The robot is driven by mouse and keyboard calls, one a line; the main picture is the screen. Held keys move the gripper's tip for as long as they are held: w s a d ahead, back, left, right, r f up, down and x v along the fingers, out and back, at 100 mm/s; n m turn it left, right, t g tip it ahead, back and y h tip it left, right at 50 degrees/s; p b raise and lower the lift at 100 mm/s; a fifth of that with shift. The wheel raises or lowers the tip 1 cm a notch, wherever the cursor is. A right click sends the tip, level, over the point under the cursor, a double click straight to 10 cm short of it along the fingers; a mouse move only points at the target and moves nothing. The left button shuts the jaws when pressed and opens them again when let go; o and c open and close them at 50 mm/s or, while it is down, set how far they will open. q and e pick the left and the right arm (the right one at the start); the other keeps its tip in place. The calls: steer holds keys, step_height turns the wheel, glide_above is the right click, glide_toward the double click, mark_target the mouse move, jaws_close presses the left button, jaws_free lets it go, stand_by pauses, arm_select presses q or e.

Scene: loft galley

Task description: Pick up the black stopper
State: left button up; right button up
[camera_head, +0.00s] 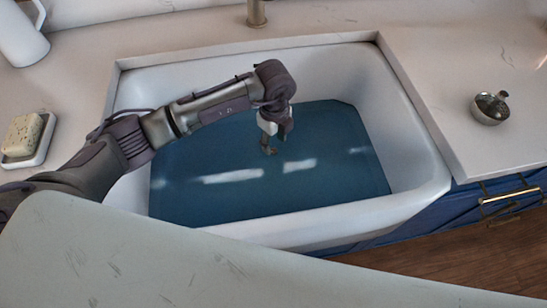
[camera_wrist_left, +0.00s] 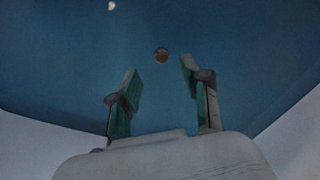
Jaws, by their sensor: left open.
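My left gripper (camera_head: 269,148) reaches down into the white sink (camera_head: 413,150), over the blue area (camera_head: 330,190) that looks like water. In the left wrist view its two green-padded fingers (camera_wrist_left: 160,70) are apart with nothing between them. A small round brownish-dark thing (camera_wrist_left: 161,55) shows just beyond the fingertips, apart from them, within the blue. I cannot tell if it is the black stopper or the drain. No clearly black stopper shows in the head view; the arm and gripper may hide it. My right gripper is not in view.
A metal strainer-like thing (camera_head: 491,108) lies on the right counter. A sponge (camera_head: 22,134) in a dish is at the left, a white jug (camera_head: 20,35) at the top left. A faucet (camera_head: 257,12) stands behind the sink.

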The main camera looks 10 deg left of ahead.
mark_target(274, 150)
arm_select(q)
steer(key=shift+w+f, duration=0.2)
steer(key=shift+f, duration=3.25)
jaws_close()
